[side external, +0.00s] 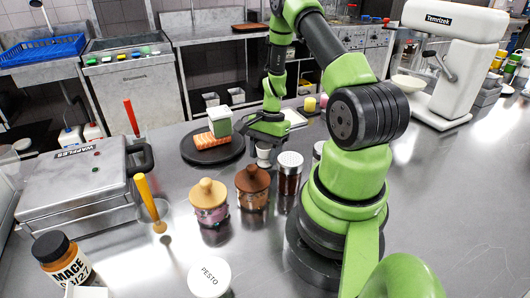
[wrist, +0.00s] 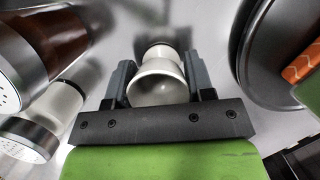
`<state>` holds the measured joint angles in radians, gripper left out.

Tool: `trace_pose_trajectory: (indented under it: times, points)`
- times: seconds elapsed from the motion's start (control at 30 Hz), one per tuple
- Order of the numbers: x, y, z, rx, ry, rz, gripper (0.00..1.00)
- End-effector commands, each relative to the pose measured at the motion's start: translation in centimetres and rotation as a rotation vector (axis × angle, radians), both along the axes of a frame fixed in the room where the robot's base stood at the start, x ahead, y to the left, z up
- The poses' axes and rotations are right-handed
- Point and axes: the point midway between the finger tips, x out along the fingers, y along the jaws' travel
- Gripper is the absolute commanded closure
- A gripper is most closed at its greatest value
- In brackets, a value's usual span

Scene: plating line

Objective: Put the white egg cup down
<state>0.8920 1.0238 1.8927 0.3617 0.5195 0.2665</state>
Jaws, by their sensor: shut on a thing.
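The white egg cup (wrist: 158,88) sits between the two fingers of my gripper (wrist: 158,80) in the wrist view. The fingers are shut on it, one on each side, and its round bowl faces the camera. In the side view the egg cup (side external: 264,155) shows just under my gripper (side external: 265,140), near the steel counter. I cannot tell whether its foot touches the counter.
A dark plate (side external: 205,158) with salmon (side external: 213,139) and a green-and-white block (side external: 220,122) lies left of my gripper. A brown shaker (side external: 289,173) and a wooden-lidded jar (side external: 252,186) stand close in front. Bare counter (side external: 440,190) spreads at the right.

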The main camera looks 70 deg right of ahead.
Motion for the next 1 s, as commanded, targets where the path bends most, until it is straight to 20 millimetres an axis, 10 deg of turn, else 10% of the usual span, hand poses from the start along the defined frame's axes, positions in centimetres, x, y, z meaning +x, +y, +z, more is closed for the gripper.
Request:
trace_pose_trajectory:
  times: [0.17,0.2,0.3,0.67,1.0]
  points:
    - [0.0,0.0,-0.3,0.001,0.001,-0.001,0.75]
    - [0.0,0.0,-0.3,0.001,0.001,0.0,0.42]
    - [0.0,0.0,-0.3,0.001,0.001,0.0,0.26]
    - [0.0,-0.2,0.6,-0.003,-0.003,0.001,0.26]
    - [-0.3,-2.1,7.3,-0.006,-0.005,-0.001,0.26]
